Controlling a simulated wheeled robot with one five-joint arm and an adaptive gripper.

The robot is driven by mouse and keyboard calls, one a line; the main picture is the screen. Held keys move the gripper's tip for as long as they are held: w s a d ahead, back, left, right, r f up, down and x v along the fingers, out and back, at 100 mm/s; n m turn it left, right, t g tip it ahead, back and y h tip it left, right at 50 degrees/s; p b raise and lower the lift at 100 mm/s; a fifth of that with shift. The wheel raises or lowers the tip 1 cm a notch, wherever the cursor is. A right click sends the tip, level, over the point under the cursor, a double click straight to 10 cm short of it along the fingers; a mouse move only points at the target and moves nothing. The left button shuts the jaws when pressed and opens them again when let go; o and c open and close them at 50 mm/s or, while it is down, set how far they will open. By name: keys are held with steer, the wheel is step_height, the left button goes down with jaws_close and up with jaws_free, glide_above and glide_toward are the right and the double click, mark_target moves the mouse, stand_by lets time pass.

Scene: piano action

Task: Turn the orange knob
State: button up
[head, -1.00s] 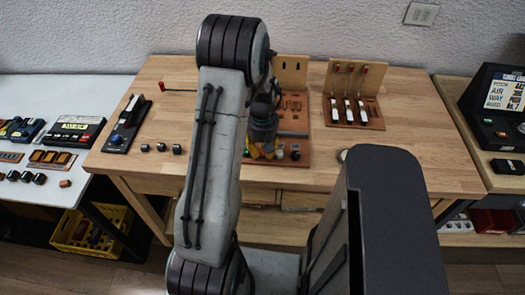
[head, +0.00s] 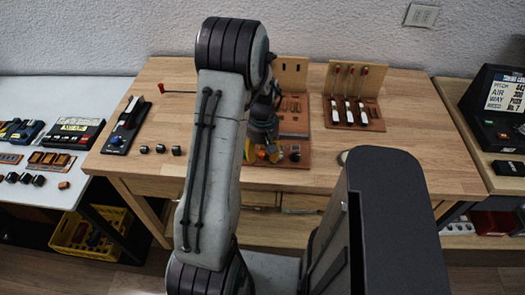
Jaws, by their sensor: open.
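A small orange knob (head: 262,154) shows on the front part of the wooden board (head: 303,161) on the middle table. My gripper (head: 263,151) is open, with its yellowish fingers on either side of the knob as seen from the head. My own arm hides much of the gripper and the left part of the board. I cannot tell how far the fingertips are above the knob or whether they touch it.
A dark knob (head: 294,151) sits right of the orange one on the same board. An upright panel with several levers (head: 350,100) stands to the right. Small dark blocks (head: 160,148) and a lever device (head: 127,122) lie to the left.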

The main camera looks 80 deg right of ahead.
mark_target(262, 152)
step_height(262, 152, up, 12)
stand_by(0.6)
stand_by(0.9)
steer(key=w+a+f+m+y, duration=0.1)
steer(key=a+f+m+y, duration=0.15)
steer(key=a+m, duration=0.55)
steer(key=w+a+r+n+t, duration=0.1)
steer(key=w+a+r+n, duration=0.2)
steer(key=w+a+n, duration=0.3)
steer(key=w+a+r+n+t+h, duration=0.1)
steer(key=w+a+r+n, duration=0.3)
steer(key=a, duration=1.1)
steer(key=w+a+r+n+t+h, duration=0.1)
steer(key=w+a+r+n+t, duration=0.1)
steer(key=w+a+n, duration=0.6)
steer(key=shift+w+a+r, duration=0.8)
steer(key=shift+w+a, duration=0.15)
steer(key=shift+a, duration=0.5)
